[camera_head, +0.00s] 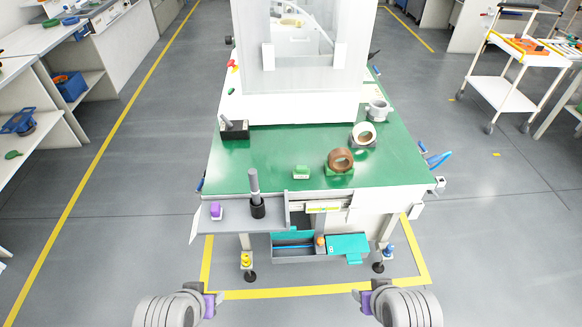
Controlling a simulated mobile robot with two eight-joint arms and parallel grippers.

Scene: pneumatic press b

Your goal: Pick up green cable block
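A small green block (301,172) with a pale lower part, which looks like the green cable block, sits on the green tabletop (265,160) near its front edge. It stands upright and apart from other things. My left gripper (215,303) is low at the bottom of the view, left of centre, well short of the table. My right gripper (361,299) is at the bottom, right of centre, also well away from the block. Both are small and partly hidden by my arms, so their finger opening cannot be made out. Nothing shows in either.
A brown tape roll (341,159) on a green holder stands right of the block, a white roll (362,133) behind it. A black box (235,130) is at left. A grey shelf (232,211) in front carries a dark upright tool (257,203) and purple item (216,211). The press stands behind.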

